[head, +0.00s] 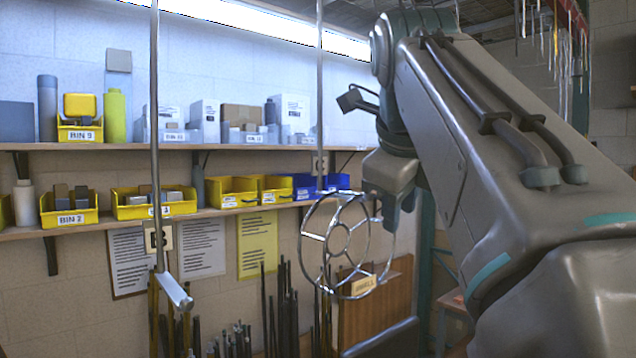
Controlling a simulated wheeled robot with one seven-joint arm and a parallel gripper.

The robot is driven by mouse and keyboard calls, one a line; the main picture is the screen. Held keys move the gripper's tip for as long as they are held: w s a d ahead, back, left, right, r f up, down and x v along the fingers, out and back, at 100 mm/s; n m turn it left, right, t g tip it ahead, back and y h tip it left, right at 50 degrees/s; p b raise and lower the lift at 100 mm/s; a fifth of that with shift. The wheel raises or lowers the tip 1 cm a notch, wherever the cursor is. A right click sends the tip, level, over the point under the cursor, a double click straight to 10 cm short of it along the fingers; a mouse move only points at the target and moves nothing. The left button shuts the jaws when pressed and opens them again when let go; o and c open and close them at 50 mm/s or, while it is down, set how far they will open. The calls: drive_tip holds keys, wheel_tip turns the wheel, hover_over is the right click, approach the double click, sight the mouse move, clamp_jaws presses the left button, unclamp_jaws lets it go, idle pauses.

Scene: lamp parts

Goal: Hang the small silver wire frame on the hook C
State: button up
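The small silver wire frame (328,238) is a round, spoked wire cage with a tan tag reading "SMALL" (363,286). It is in the air, its open ring facing me at a slant. My gripper (388,212) is at its upper right edge and appears shut on its wire; the fingertips are small and partly hidden. Two thin metal rods hang from above. The left rod (155,120) has a letter plate (158,238) and a short bent bar (175,291) at its end. The farther rod (319,80) has a plate (320,164) just above the frame; its lower end is hard to see. I cannot read either letter surely.
Wall shelves (110,228) hold yellow bins (70,208), blue bins (305,187), boxes and bottles. Dark upright rods (285,310) and a brown board (378,318) stand below. A grey curved bar (380,337) shows at the bottom. The space between the two hanging rods is open.

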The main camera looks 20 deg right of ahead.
drive_tip(key=v, duration=1.1)
drive_tip(key=shift+s+r+p, duration=0.2)
drive_tip(key=shift+r+p, duration=0.1)
drive_tip(key=shift+p, duration=0.15)
drive_tip(key=shift+a, duration=0.15)
